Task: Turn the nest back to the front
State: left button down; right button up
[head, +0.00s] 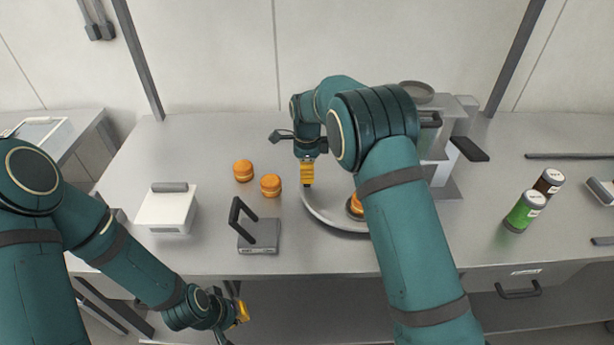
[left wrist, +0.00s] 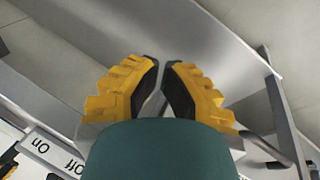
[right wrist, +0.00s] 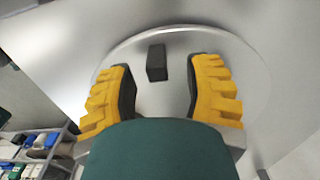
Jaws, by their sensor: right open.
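A round pale disc (head: 325,212), with a raised rim, lies on the table under my right forearm, which hides much of it. An orange-brown round piece (head: 354,207) sits on it, partly hidden by that arm. My right gripper (head: 307,178) is open over the disc's far left part. In the right wrist view a dark upright block (right wrist: 156,62) stands on the disc (right wrist: 215,45), between and beyond the open fingers (right wrist: 160,85). I cannot tell which part is the nest. My left gripper (head: 240,308) hangs below the table's front edge, its fingertips (left wrist: 160,68) close together with a narrow gap.
Two orange-brown rounds (head: 243,170) lie left of the disc. A grey block with a black handle (head: 258,236) and a white box (head: 165,210) stand further left. A grey stepped stand (head: 440,150) is behind my right arm. A green jar (head: 524,211) and a brown jar stand right.

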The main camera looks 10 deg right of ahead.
notch_tip(320, 180, up, 9)
jog(key=shift+f, duration=0.1)
dwell(0.6)
